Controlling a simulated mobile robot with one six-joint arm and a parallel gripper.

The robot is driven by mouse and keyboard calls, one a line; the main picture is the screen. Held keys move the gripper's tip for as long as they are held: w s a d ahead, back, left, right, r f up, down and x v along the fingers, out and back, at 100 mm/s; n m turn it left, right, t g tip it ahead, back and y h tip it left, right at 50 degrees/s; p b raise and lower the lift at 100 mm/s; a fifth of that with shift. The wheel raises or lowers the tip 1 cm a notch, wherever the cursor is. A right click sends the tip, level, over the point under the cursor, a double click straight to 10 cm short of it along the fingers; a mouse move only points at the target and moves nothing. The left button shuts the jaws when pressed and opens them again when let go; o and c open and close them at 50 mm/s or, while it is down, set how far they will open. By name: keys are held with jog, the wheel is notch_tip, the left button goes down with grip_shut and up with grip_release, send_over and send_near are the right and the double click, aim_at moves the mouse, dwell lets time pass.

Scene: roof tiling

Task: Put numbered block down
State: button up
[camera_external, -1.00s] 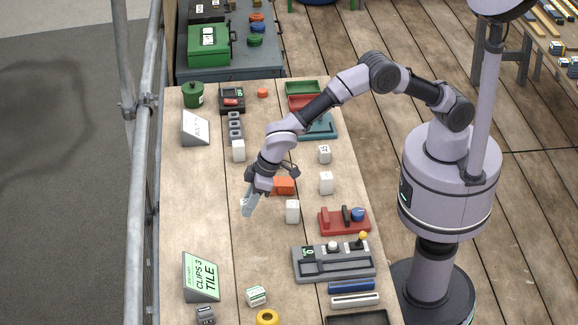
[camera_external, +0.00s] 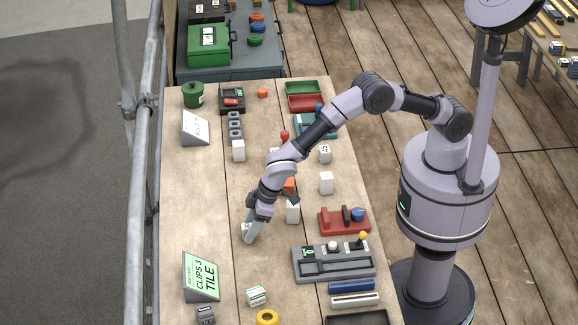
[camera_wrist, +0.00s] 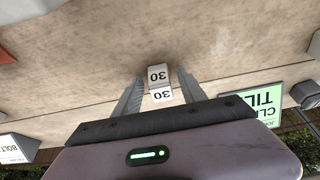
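A small white block marked "30" (camera_wrist: 160,84) lies between the two fingers of my gripper (camera_wrist: 160,74) in the wrist view. A narrow gap shows on each side of it, so the gripper looks open around the block. In the external view the white block (camera_external: 246,227) is at the fingertips of my gripper (camera_external: 250,238), low over the wooden table (camera_external: 215,215), partly hidden by a finger. It appears to rest on the table top, though the contact is hard to see.
Other white blocks (camera_external: 326,183) stand to the right and behind. A "CLIPS 3 TILE" sign (camera_external: 201,277) is in front left. A green-white block (camera_external: 256,295) and a yellow ring (camera_external: 267,317) are nearer. A grey slider panel (camera_external: 333,262) is right. Bare table lies left.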

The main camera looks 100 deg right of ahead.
jog(key=s+d+r+p, duration=0.1)
jog(key=s+r, duration=0.2)
jog(key=r, duration=0.3)
jog(key=s+d+r+m+p, duration=0.1)
jog(key=s+d+r+p, duration=0.15)
jog(key=r, duration=0.45)
jog(key=s+d+r, duration=0.1)
jog(key=s+r, duration=0.2)
jog(key=r, duration=0.3)
jog(key=s+d+r+m+y, duration=0.1)
jog(key=s+d+r, duration=0.35)
jog(key=s, duration=0.25)
jog(key=s+d+r+m, duration=0.1)
jog(key=s+d+r, duration=0.2)
jog(key=s+r, duration=0.35)
jog(key=s+d+f+m+t+y, duration=0.1)
jog(key=s+d, duration=0.1)
jog(key=s, duration=1.7)
jog(key=shift+s+f, duration=0.25)
